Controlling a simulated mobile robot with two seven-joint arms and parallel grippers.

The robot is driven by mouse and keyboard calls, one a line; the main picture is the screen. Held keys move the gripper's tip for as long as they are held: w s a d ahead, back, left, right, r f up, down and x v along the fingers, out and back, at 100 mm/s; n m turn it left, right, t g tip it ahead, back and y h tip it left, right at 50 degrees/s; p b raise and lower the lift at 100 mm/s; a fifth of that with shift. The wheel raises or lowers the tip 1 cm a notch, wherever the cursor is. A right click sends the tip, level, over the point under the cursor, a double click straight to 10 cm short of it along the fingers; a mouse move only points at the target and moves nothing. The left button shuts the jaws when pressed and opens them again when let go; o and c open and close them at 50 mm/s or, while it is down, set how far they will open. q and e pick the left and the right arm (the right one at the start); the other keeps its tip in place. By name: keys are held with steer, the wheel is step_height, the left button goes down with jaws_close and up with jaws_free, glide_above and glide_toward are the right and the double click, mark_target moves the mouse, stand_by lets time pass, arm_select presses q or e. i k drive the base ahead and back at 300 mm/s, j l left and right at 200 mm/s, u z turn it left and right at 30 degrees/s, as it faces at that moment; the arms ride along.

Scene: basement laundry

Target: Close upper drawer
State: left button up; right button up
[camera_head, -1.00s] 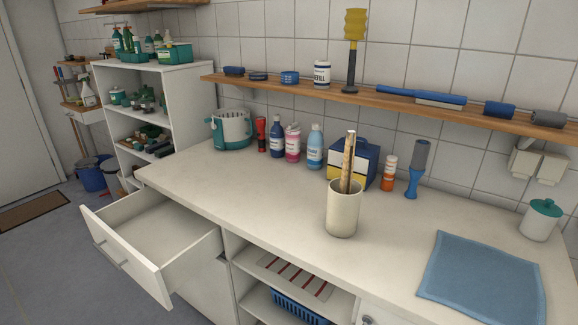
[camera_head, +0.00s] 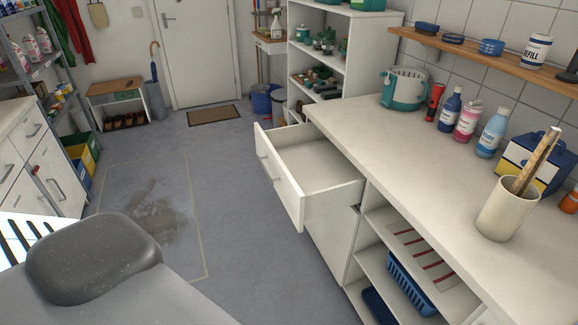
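The upper drawer (camera_head: 282,190) is a white drawer with a metal bar handle (camera_head: 268,168) on its front. It is pulled far out of the left end of the white counter unit (camera_head: 345,147), and its inside looks empty. A closed white front (camera_head: 328,238) lies below it. Neither of my grippers is in view.
A cup with wooden sticks (camera_head: 505,212), bottles (camera_head: 466,121) and a teal-and-white bucket (camera_head: 404,89) stand on the counter. A blue basket (camera_head: 412,285) sits on the open shelf below. The floor (camera_head: 240,235) left of the drawer is clear. A grey rounded object (camera_head: 92,258) is at lower left.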

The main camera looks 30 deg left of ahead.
mark_target(309, 176)
steer(key=i+j, duration=0.15)
steer(key=j, duration=0.25)
steer(key=i+j, duration=0.2)
steer(key=j, duration=0.2)
steer(key=i+j, duration=0.15)
steer(key=j, duration=0.25)
steer(key=i+j, duration=0.15)
steer(key=j, duration=0.25)
steer(key=i+j+u, duration=0.1)
steer(key=j, duration=0.3)
steer(key=i+j, duration=0.25)
steer(key=j, duration=0.15)
steer(key=i+j, duration=0.15)
steer(key=j, duration=0.25)
